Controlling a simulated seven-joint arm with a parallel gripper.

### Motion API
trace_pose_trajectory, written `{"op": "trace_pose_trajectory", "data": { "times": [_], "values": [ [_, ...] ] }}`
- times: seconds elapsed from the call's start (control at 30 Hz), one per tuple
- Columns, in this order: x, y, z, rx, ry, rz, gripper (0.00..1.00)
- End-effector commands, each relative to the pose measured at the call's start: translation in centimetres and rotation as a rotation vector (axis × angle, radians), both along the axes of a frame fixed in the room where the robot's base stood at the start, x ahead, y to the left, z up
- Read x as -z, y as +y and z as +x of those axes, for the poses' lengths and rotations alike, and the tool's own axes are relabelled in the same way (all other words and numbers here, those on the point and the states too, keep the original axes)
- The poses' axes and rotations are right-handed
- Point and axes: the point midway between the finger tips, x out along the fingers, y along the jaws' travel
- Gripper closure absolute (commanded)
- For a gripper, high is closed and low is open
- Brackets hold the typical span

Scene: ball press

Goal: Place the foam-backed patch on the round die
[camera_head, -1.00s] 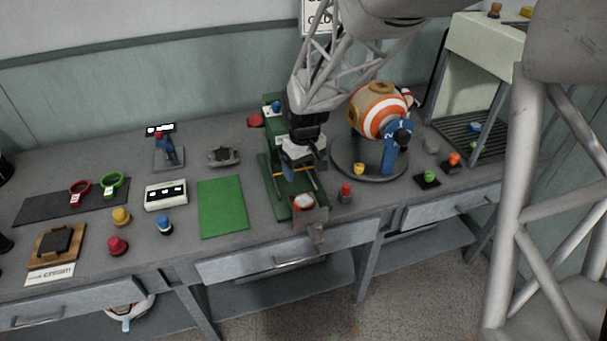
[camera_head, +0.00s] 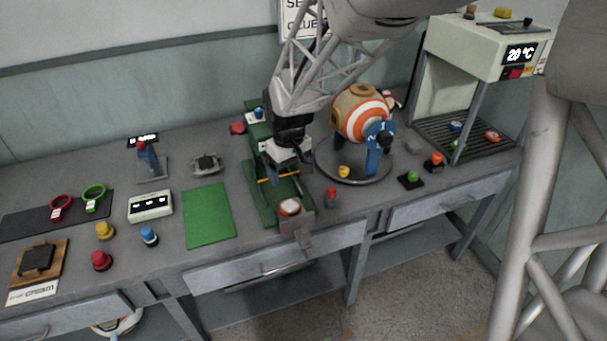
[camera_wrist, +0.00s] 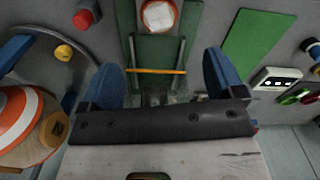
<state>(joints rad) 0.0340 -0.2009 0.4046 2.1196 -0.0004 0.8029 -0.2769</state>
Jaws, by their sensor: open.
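A round white piece with a red-orange rim (camera_head: 289,207) lies at the front end of the green press (camera_head: 262,190); it also shows at the top of the wrist view (camera_wrist: 158,15). I cannot tell from its look whether this is the foam-backed patch lying on the round die, or the die's own face. My gripper (camera_head: 284,168) is above the middle of the press, behind that round piece. In the wrist view its two blue fingers (camera_wrist: 161,80) are spread apart with nothing held between them. My gripper hides part of the press.
A striped orange-and-white ball (camera_head: 362,118) on a round stand is close on the right. A green mat (camera_head: 209,215) lies flat to the left. A small red-topped piece (camera_head: 331,196) stands right of the press front. A machine with a display (camera_head: 483,50) is at far right.

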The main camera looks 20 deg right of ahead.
Motion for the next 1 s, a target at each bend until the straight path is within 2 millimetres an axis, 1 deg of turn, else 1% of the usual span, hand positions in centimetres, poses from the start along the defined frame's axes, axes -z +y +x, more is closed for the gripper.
{"op": "trace_pose_trajectory", "data": {
  "times": [0.03,0.17,0.3,0.5,0.57,0.7,0.9,1.0],
  "values": [
    [-0.9,0.1,-0.7,0.007,-0.009,-0.001,0.12],
    [-3.2,0.3,-3.0,0.033,-0.033,-0.001,0.12],
    [-5.8,0.5,-6.2,0.068,-0.063,-0.001,0.12],
    [-9.0,0.9,-11.2,0.122,-0.107,0.003,0.12],
    [-9.8,1.0,-12.7,0.138,-0.121,0.004,0.12],
    [-11.3,1.1,-16.4,0.175,-0.151,0.008,0.12],
    [-12.6,1.3,-21.1,0.225,-0.189,0.016,0.12],
    [-12.9,1.4,-22.7,0.242,-0.203,0.019,0.12]
  ]
}}
